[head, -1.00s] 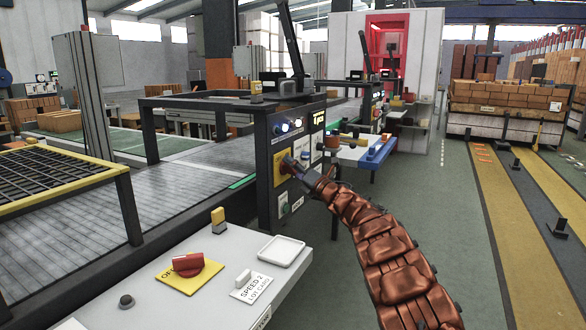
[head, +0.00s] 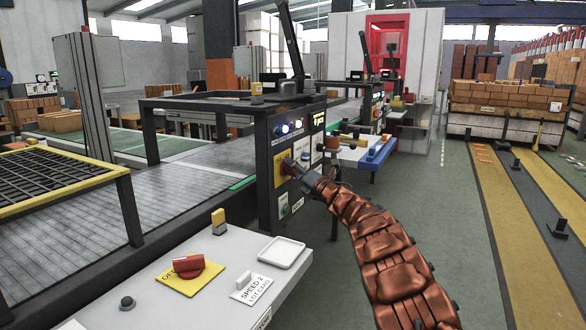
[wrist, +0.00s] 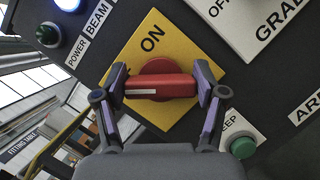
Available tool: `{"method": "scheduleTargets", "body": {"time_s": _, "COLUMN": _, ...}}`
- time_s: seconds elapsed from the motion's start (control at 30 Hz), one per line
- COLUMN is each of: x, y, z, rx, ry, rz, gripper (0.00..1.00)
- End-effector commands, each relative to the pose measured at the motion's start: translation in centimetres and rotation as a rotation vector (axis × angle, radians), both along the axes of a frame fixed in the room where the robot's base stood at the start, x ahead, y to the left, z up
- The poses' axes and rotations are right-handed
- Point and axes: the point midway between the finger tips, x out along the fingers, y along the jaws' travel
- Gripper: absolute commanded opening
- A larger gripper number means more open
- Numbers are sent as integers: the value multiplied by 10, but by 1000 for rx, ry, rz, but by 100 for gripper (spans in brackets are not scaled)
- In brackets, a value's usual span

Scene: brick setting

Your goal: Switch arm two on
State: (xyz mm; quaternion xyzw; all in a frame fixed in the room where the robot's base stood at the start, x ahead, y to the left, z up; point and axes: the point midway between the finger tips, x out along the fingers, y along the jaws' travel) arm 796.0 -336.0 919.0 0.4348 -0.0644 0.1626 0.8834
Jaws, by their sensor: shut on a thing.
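In the wrist view a red rotary handle (wrist: 160,90) sits on a tilted yellow plate (wrist: 188,48) marked ON. My gripper (wrist: 162,87) has one finger at each end of the handle and is shut on it. The handle lies level across that picture, with a white stripe toward its left end; the plate's lower lettering is hidden. In the head view my gripper (head: 297,169) reaches the yellow plate (head: 279,169) on the dark control panel (head: 263,192), and the handle is mostly hidden there. A label at the wrist view's right edge is cut off after "AR".
A green button (wrist: 242,147) and a POWER/BEAM label (wrist: 90,32) flank the plate. Nearer, a white console (head: 150,290) carries another red switch (head: 188,266), a white tray (head: 281,252) and a SPEED 2 card (head: 256,289). Open floor (head: 450,230) lies to the right.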

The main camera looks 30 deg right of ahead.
Motion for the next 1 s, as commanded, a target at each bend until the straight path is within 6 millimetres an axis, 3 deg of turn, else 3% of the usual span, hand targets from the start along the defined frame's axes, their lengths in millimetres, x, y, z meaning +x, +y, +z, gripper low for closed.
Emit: {"method": "scheduleTargets", "body": {"time_s": 1.0, "x": 1, "y": 0, "z": 3, "rx": 675, "ry": 411, "rz": 1, "gripper": 36}}
